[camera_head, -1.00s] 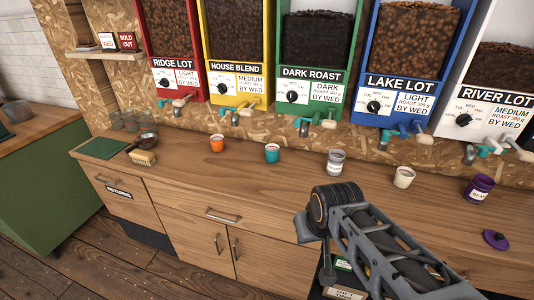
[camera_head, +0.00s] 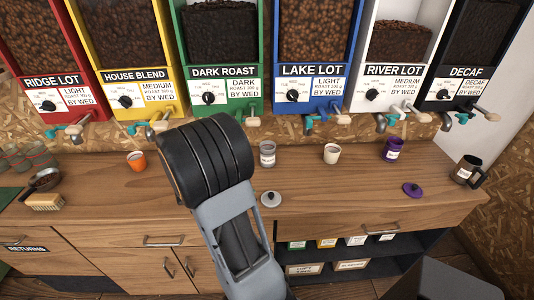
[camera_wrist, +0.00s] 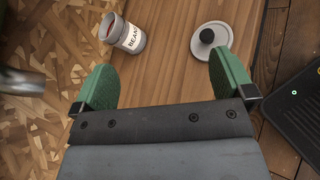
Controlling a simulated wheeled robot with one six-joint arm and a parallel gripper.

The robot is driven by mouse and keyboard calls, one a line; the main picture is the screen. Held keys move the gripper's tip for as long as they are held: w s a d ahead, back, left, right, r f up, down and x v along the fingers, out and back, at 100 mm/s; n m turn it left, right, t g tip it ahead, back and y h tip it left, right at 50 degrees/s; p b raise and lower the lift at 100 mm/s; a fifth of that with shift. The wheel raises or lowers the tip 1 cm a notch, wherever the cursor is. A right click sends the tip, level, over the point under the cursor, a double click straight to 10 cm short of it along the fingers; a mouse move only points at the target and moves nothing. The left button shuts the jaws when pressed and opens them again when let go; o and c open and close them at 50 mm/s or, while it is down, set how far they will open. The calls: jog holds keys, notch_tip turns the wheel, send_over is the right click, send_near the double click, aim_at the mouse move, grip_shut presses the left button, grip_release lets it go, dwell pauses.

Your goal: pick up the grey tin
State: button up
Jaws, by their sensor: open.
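The grey tin (camera_head: 267,154) stands upright and uncovered on the wooden counter, below the blue Lake Lot dispenser. A pale label is on its front. In the wrist view the tin (camera_wrist: 126,34) shows ahead of my gripper (camera_wrist: 163,82), toward the left finger, with "BEANS" on its label and dark reddish contents at its mouth. The green-padded fingers are apart with nothing between them. A grey lid with a dark knob (camera_head: 271,198) lies on the counter in front of the tin; it also shows in the wrist view (camera_wrist: 211,42). My arm hides the gripper in the head view.
An orange cup (camera_head: 137,161) stands left on the counter (camera_head: 330,190), a cream cup (camera_head: 332,153) and purple tin (camera_head: 392,149) right, with a purple lid (camera_head: 413,189). Dispenser taps (camera_head: 325,117) overhang the back.

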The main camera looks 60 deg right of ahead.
aim_at(264, 155)
jog(key=w+d+f+n+t+h, duration=0.1)
jog(key=d+f+n, duration=0.1)
jog(key=d+n, duration=0.1)
jog(key=w+d+f+n+t+h+p, duration=0.1)
jog(key=d+f+n+t+h, duration=0.1)
jog(key=d+n, duration=0.1)
jog(key=w+d+f+n+t+h, duration=0.1)
jog(key=w+d+f+n+h, duration=0.1)
jog(key=d+n, duration=0.1)
jog(key=shift+d+n+t, duration=0.15)
jog(key=shift+n+t, duration=0.25)
jog(key=d, duration=0.2)
jog(key=d+p, duration=0.1)
jog(key=d, duration=0.2)
jog(key=d+p, duration=0.1)
jog(key=d, duration=0.1)
jog(key=shift+w+d+f, duration=0.15)
jog(key=shift+w+d, duration=0.15)
jog(key=shift+w+d+p, duration=0.2)
jog(key=shift+d+p, duration=0.95)
jog(key=shift+d, duration=1.85)
jog(key=c, duration=1)
